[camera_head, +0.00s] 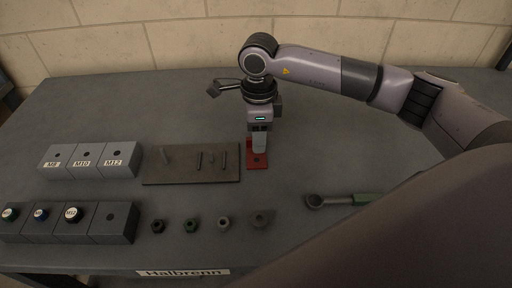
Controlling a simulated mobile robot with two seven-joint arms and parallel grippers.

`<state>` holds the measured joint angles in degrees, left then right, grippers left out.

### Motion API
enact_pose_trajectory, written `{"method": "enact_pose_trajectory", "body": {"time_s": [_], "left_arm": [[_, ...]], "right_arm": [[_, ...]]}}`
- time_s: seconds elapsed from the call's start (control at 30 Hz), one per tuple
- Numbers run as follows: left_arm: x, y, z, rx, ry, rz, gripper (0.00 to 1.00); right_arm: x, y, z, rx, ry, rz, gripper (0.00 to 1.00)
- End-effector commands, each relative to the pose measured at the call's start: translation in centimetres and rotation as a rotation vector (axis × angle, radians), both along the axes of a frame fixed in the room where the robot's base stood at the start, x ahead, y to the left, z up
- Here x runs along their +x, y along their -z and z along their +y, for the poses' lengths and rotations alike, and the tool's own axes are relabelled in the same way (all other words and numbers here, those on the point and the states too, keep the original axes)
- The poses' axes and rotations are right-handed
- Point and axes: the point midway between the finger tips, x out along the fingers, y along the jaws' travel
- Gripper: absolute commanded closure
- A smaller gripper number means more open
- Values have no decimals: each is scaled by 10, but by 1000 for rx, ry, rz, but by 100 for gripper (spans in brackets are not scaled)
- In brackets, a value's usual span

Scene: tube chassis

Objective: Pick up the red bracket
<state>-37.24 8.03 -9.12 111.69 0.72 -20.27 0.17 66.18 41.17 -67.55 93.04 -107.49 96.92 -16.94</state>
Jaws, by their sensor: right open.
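The red bracket (257,162) lies on the grey table, right of the dark board. Its flat plate with a small hole shows in front, and a raised part shows at the left of my gripper. My right gripper (258,147) points down directly over the bracket. Its fingers overlap the bracket in this view and hide part of it. The gripper is open; I cannot tell whether the fingers touch the bracket. My left gripper is not in view.
A dark board (190,173) with several pins lies left of the bracket. Labelled grey blocks (120,161) and a front row of blocks (112,224) stand at left. Several nuts (191,226) lie near the front edge. A green-handled wrench (340,200) lies at right. The table's back left is clear.

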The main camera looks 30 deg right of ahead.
Motion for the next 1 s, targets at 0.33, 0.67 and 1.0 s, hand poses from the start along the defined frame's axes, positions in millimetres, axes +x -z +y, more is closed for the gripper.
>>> {"method": "enact_pose_trajectory", "body": {"time_s": [0.33,0.67,1.0], "left_arm": [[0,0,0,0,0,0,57],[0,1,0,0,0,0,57],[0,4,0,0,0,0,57]], "right_arm": [[0,0,0,0,0,0,100],[1,-5,0,1,0,-2,100],[1,-59,0,2,1,-8,100]]}}
